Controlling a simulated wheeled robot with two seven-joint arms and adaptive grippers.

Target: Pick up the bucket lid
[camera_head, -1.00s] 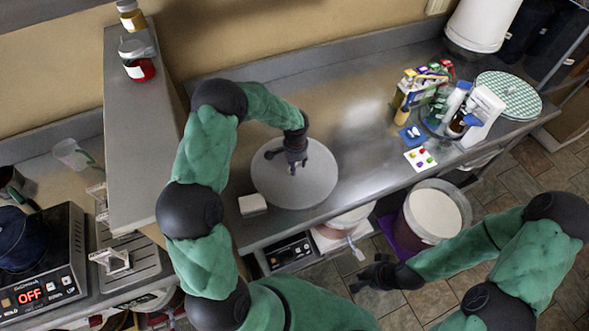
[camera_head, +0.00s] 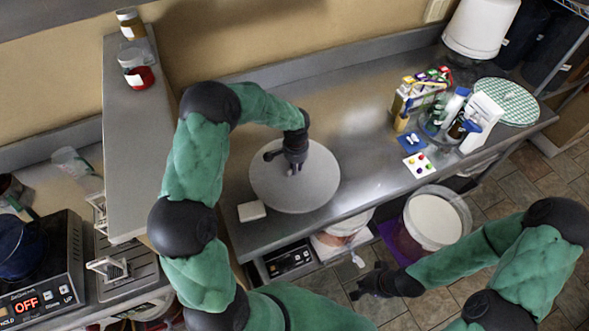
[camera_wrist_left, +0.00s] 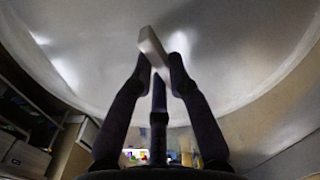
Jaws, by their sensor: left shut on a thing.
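The bucket lid (camera_head: 318,193) is a large pale grey disc over the metal counter, at the centre of the head view. It fills most of the left wrist view (camera_wrist_left: 235,70). My left gripper (camera_head: 294,168) comes down on its middle. In the left wrist view the fingers (camera_wrist_left: 157,62) are shut on the lid's pale bar handle (camera_wrist_left: 151,42). The lid looks close to level; its gap to the counter is hard to judge. My right gripper (camera_head: 362,281) is open and empty, low in front of the counter.
An open bucket (camera_head: 408,240) with pale contents stands below the counter's front edge. A small white block (camera_head: 252,211) lies close to the lid's left. Bottles and boxes (camera_head: 430,105) and a green checked round (camera_head: 507,101) are at the right. The counter's middle is clear.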

